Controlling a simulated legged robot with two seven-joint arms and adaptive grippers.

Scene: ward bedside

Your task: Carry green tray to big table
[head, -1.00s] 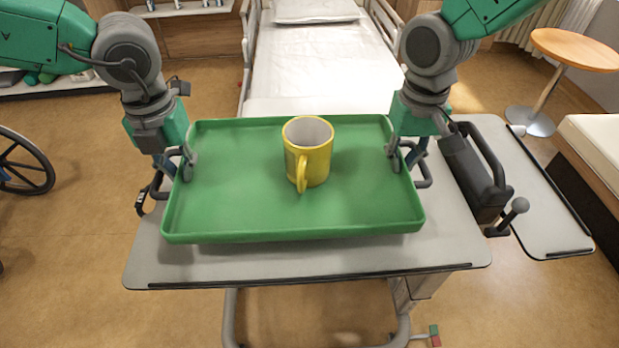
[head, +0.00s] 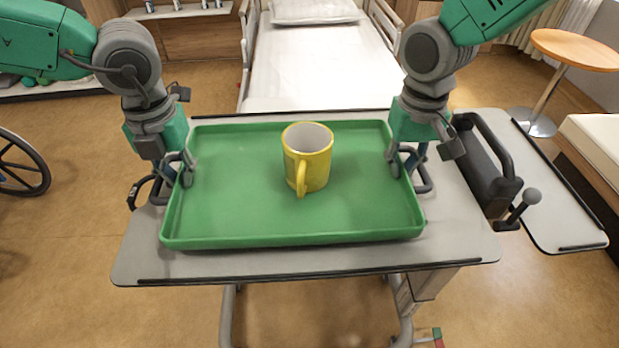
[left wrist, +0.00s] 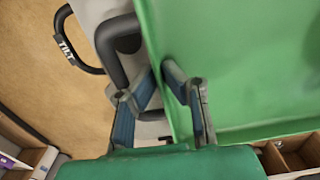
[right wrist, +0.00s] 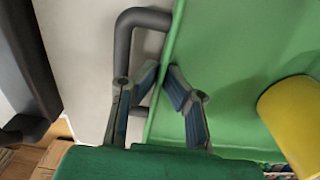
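The green tray (head: 235,220) is level over the grey overbed table (head: 300,264), the larger table in view. I cannot tell if its underside touches the tabletop. A yellow mug (head: 310,168) stands upright on it, handle toward me. My left gripper (head: 184,170) is shut on the tray's left rim; in the left wrist view its fingertips (left wrist: 160,75) pinch the wall. My right gripper (head: 403,168) is shut on the right rim; in the right wrist view its fingertips (right wrist: 160,77) straddle the wall. The mug's side also shows there (right wrist: 292,120).
A black-handled part (head: 490,180) with a lever and a side leaf (head: 560,215) flank the table on the right. A bed (head: 315,70) is behind, a round wooden table (head: 575,48) at the far right, a wheelchair wheel (head: 22,165) at the left.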

